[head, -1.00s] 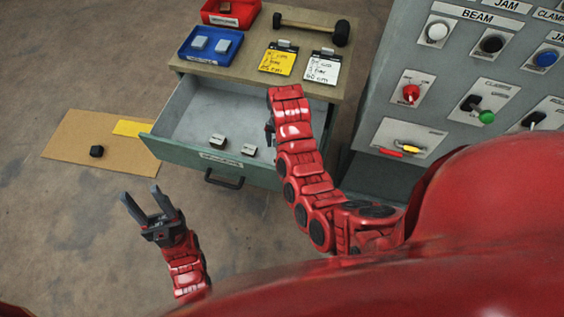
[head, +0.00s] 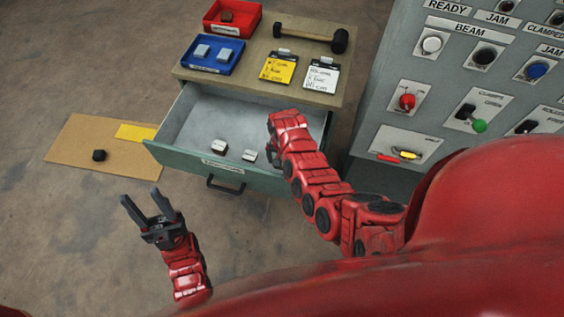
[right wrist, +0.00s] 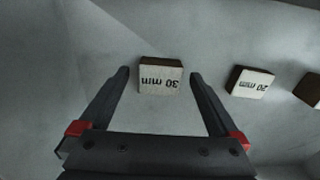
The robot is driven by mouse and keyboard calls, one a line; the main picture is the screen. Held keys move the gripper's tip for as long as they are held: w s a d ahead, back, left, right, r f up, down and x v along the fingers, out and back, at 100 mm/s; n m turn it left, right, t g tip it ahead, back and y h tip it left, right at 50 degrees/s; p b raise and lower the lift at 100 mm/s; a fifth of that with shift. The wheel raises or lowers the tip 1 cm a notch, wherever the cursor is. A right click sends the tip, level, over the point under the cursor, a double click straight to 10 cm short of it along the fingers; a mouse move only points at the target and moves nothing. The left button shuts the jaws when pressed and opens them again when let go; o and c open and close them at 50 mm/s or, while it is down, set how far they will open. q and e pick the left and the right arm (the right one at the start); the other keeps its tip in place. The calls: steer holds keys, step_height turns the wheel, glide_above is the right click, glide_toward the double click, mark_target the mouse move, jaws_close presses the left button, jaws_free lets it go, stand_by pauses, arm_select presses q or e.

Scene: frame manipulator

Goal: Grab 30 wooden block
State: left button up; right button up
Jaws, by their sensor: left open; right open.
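The block marked 30 mm (right wrist: 161,77) lies in the open drawer (head: 195,117). In the right wrist view it sits between the open fingertips of my right gripper (right wrist: 159,74), with a gap on each side. In the head view my right gripper (head: 271,152) is low in the drawer's right part, and the 30 mm block is hidden there. A block marked 20 mm (right wrist: 250,82) is beside it, and another block (right wrist: 309,90) is cut off at the right edge. My left gripper (head: 150,215) is open and empty in front of the drawer.
A blue tray (head: 196,66), red bin (head: 216,26), mallet (head: 312,37) and yellow and white notes stand on the cabinet top. A control panel (head: 440,95) is at the right.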

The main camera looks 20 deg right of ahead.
steer(key=c, duration=1.4)
steer(key=shift+c, duration=0.2)
